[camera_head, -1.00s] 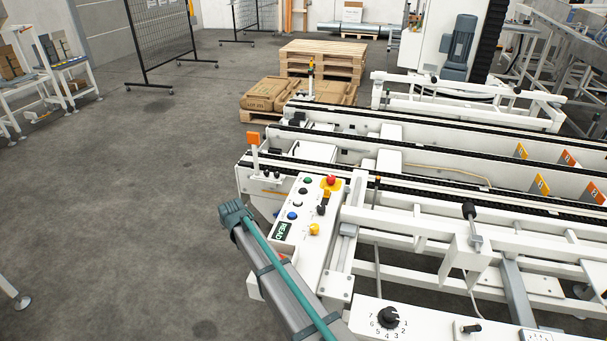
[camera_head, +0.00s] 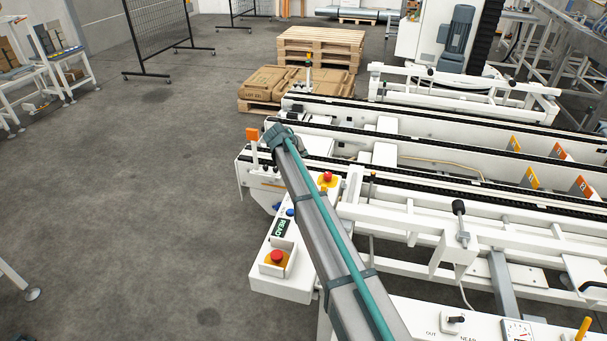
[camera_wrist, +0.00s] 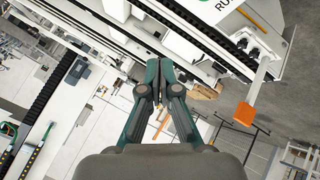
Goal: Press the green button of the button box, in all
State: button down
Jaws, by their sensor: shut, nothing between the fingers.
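The white button box (camera_head: 262,277) stands at the near left end of the conveyor in the head view. My arm crosses over it and hides its upper middle, including the green button. A red mushroom button (camera_head: 277,256), the dark READ display (camera_head: 282,228), a blue button (camera_head: 290,212) and another red button (camera_head: 327,178) remain visible. In the wrist view my gripper (camera_wrist: 160,62) is shut and empty, its fingers together. A partly cut-off green shape beside the letters RU shows at that view's top edge; I cannot tell whether it is the button.
An orange marker on a post (camera_head: 252,135) stands at the conveyor's corner and also shows in the wrist view (camera_wrist: 245,114). White conveyor rails (camera_head: 440,152) fill the right. Pallets (camera_head: 322,52) and brown sacks (camera_head: 290,85) lie behind.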

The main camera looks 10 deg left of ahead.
jog(key=shift+w+d+r, duration=0.2)
jog(key=shift+d+r, duration=0.05)
jog(key=shift+d, duration=0.05)
jog(key=shift+f, duration=0.2)
notch_tip(320, 180, down, 7)
jog(key=shift+f+b, duration=0.1)
jog(key=shift+b, duration=0.9)
jog(key=shift+f+b, duration=0.35)
jog(key=shift+f, duration=0.3)
dwell(0.4)
jog(key=shift+f+b, duration=0.45)
jog(key=shift+b, duration=0.05)
